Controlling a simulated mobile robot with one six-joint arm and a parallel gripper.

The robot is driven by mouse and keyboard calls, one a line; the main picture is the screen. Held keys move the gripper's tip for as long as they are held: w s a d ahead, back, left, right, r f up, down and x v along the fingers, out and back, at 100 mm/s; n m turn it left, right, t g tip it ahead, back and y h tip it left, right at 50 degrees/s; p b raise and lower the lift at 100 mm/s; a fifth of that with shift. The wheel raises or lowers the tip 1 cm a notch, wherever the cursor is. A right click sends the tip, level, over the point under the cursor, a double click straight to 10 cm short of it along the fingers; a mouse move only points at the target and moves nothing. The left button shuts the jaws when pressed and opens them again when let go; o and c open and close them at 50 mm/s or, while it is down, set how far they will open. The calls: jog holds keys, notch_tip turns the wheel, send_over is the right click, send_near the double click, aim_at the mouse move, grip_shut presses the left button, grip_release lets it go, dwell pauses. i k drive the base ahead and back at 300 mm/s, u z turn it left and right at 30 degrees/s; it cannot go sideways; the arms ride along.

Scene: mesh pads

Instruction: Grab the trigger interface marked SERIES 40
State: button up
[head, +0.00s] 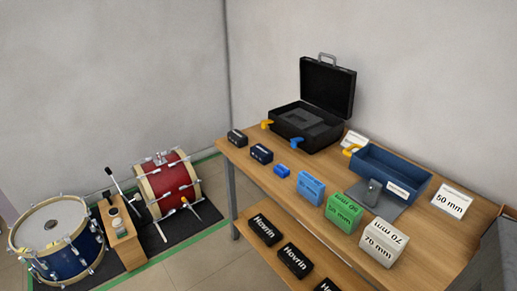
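Two small dark boxes with pale markings lie near the left end of the wooden table, a farther one (237,137) and a nearer one (261,153). They could be trigger interfaces, but their markings are too small to read. I cannot make out SERIES 40 on anything in the head view. Several black boxes marked Hovrin, such as this one (295,260), lie on the lower shelf. My gripper is not in view.
The table (450,262) also bears an open black case (308,125), a blue tray (405,172), a small blue block (282,171), and blue (311,188), green (343,212) and white (384,242) blocks. A red drum (173,185) and a blue drum (75,265) stand left.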

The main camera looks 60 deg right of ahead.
aim_at(264, 156)
jog(key=i, duration=0.95)
jog(key=u, duration=0.4)
